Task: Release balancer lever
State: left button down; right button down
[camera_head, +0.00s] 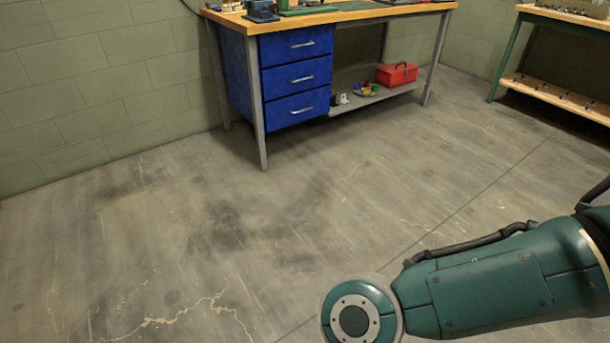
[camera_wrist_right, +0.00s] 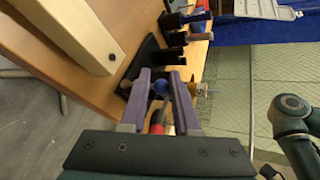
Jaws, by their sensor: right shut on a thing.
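Something red (camera_wrist_right: 157,128) shows below the knob, between the fingers. I cannot tell for certain whether this piece is the balancer lever; its lower part is hidden. In the head view only my green right arm shows, at the lower right; its gripper is out of that view. My left gripper is in neither view.
In the wrist view, a light wooden beam (camera_wrist_right: 75,35) lies at upper left and dark brackets (camera_wrist_right: 172,38) stand near the fingers. The head view shows a blue drawer bench (camera_head: 295,75), a red toolbox (camera_head: 396,74), a green-legged table (camera_head: 560,98) and open floor.

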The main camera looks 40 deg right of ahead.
jog(key=shift+w+d+f, duration=0.2)
jog(key=shift+w+f, duration=0.15)
jog(key=shift+f, duration=0.25)
jog(key=c, duration=0.7)
grip_release()
jog(key=shift+w+a, duration=0.15)
jog(key=shift+a, duration=0.05)
jog(key=shift+o, duration=1.3)
jog(key=shift+r, duration=0.2)
jog(key=v, duration=1)
jog(key=shift+b, duration=0.35)
jog(key=shift+r, duration=0.1)
